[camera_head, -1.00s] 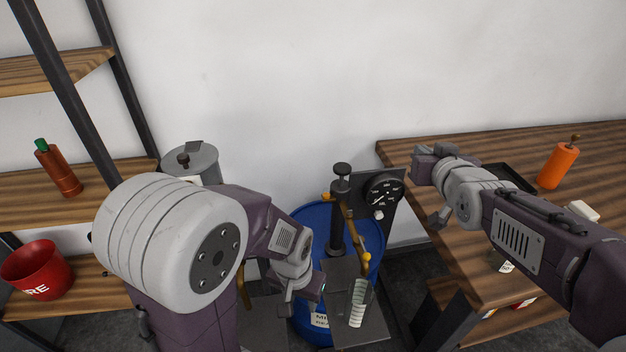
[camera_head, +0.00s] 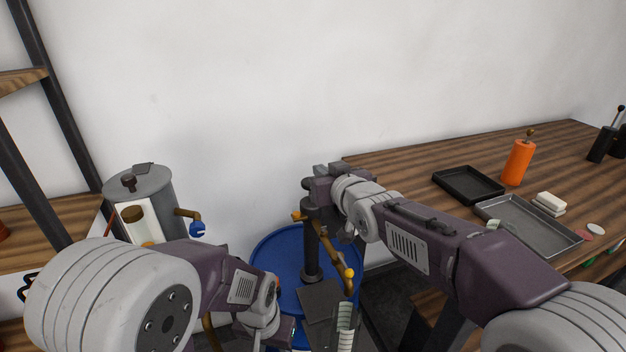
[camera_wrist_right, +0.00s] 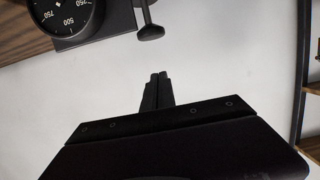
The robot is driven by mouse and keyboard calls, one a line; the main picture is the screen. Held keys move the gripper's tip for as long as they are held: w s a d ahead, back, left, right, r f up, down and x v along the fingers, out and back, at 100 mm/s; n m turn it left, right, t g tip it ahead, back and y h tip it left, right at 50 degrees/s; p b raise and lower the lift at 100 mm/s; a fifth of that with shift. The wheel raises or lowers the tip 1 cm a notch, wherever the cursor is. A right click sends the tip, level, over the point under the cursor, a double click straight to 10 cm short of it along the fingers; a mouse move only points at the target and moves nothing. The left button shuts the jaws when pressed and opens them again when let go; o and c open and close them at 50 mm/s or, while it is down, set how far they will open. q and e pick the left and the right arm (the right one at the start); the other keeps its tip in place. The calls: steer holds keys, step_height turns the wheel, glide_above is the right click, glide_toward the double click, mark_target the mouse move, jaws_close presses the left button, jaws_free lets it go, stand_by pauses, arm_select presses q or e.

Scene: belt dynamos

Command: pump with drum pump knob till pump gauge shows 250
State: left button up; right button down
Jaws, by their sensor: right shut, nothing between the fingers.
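The blue drum (camera_head: 270,262) stands on the floor at the middle of the head view, with the dark pump post (camera_head: 311,245) and a brass spout (camera_head: 330,252) on it. My right gripper (camera_head: 322,180) is over the pump's top and hides the gauge there. In the right wrist view the black pump knob (camera_wrist_right: 150,32) on its rod is just beyond my shut, empty fingers (camera_wrist_right: 157,88), apart from them. The black gauge (camera_wrist_right: 62,14) is cut by the top edge; I cannot read its needle. My left gripper (camera_head: 283,328) is low by the drum; its fingers are unclear.
A clear measuring vessel (camera_head: 344,322) stands below the spout. A grey urn (camera_head: 140,188) with a blue tap is at left. White wall stands behind.

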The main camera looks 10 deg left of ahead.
steer(key=x, duration=0.6)
steer(key=shift+a+p, duration=0.1)
steer(key=shift+p, duration=0.25)
step_height(320, 180, down, 3)
steer(key=shift+w+r+b, duration=0.1)
steer(key=shift+w+b, duration=0.05)
steer(key=shift+b, duration=0.4)
steer(key=shift+f, duration=0.7)
step_height(320, 180, down, 5)
steer(key=b, duration=0.3)
steer(key=shift+r+b, duration=0.25)
steer(key=shift+b, duration=0.05)
steer(key=shift+r, duration=0.1)
